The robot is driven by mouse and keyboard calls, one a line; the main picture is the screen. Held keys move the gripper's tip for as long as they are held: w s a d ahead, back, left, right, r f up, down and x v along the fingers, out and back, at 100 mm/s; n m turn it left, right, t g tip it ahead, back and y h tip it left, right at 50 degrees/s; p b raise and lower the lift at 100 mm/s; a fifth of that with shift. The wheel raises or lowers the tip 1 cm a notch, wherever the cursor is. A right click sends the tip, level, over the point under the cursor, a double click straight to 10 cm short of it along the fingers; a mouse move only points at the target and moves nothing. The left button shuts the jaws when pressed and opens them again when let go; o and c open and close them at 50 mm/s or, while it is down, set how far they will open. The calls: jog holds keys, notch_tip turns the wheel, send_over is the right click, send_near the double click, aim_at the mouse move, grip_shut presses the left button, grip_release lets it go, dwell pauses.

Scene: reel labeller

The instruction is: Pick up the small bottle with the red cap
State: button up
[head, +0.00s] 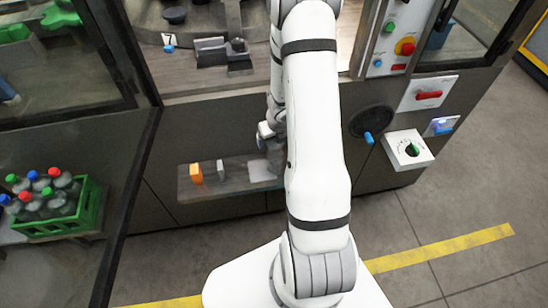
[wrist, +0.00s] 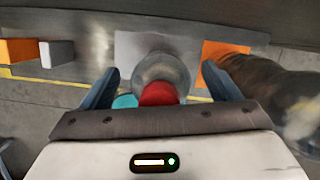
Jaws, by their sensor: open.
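A small bottle with a clear grey body (wrist: 161,67) and a red cap (wrist: 158,93) shows in the wrist view, over a pale square patch on the shelf. My gripper (wrist: 160,70) is open, with one dark finger on each side of the bottle in the picture. Gaps show on both sides, and I cannot tell how far the fingers reach down beside it. A teal round thing (wrist: 125,101) partly shows left of the red cap. In the head view my arm hides most of the gripper and I cannot make out this bottle.
An orange block (head: 196,173) and a white block (head: 220,170) stand on the shelf to the left. Another orange patch (wrist: 222,50) and a blurred brown shape lie right of the gripper. A green crate (head: 92,212) of bottles with coloured caps stands at far left.

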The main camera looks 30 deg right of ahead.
jog(key=shift+c, duration=0.2)
grip_shut()
dwell(0.8)
